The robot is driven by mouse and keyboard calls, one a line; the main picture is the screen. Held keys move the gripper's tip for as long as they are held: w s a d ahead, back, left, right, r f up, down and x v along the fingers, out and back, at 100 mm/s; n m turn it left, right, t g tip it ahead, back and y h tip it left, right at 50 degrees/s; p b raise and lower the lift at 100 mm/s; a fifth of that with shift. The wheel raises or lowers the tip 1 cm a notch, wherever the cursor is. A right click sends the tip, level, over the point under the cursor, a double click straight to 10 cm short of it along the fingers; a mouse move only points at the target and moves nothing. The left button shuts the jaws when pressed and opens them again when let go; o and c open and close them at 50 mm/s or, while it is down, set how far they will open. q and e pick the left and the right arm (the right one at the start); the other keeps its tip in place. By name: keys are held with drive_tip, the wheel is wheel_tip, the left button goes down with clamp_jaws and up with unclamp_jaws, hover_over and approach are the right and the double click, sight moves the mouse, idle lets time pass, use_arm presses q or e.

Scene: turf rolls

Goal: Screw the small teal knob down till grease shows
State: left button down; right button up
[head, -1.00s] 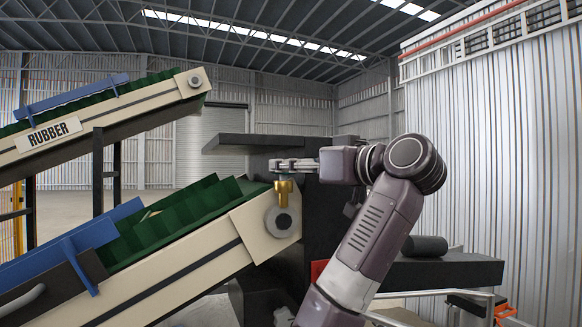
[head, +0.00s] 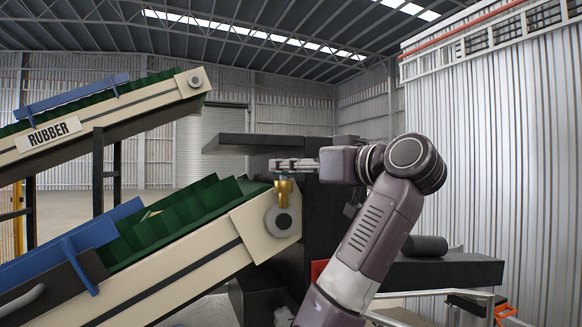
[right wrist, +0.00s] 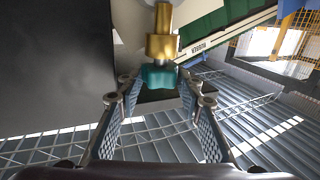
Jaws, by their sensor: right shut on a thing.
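The small teal knob (right wrist: 158,77) sits on the end of a brass fitting (right wrist: 162,45) in the right wrist view. In the head view the brass fitting (head: 284,192) stands upright at the conveyor's end, above the round grey bearing (head: 283,223). My right gripper (right wrist: 160,84) is shut on the teal knob, with a finger on either side of it. In the head view my right gripper (head: 284,165) reaches in level from the right over the fitting, and its fingers mostly hide the knob. My left gripper is not in view.
The cream conveyor (head: 190,277) with its green ribbed belt (head: 185,220) slopes up to the fitting. A second conveyor marked RUBBER (head: 55,133) rises behind. A black machine body (head: 335,230) stands close behind my right gripper. A dark roll (head: 426,246) lies on a black table (head: 445,272).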

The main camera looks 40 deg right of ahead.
drive_tip(key=o, duration=1.1)
drive_tip(key=shift+s, duration=0.1)
drive_tip(key=s, duration=0.4)
drive_tip(key=s+d, duration=0.1)
drive_tip(key=s, duration=0.7)
drive_tip(key=shift+d, duration=0.35)
drive_tip(key=shift+w, duration=0.2)
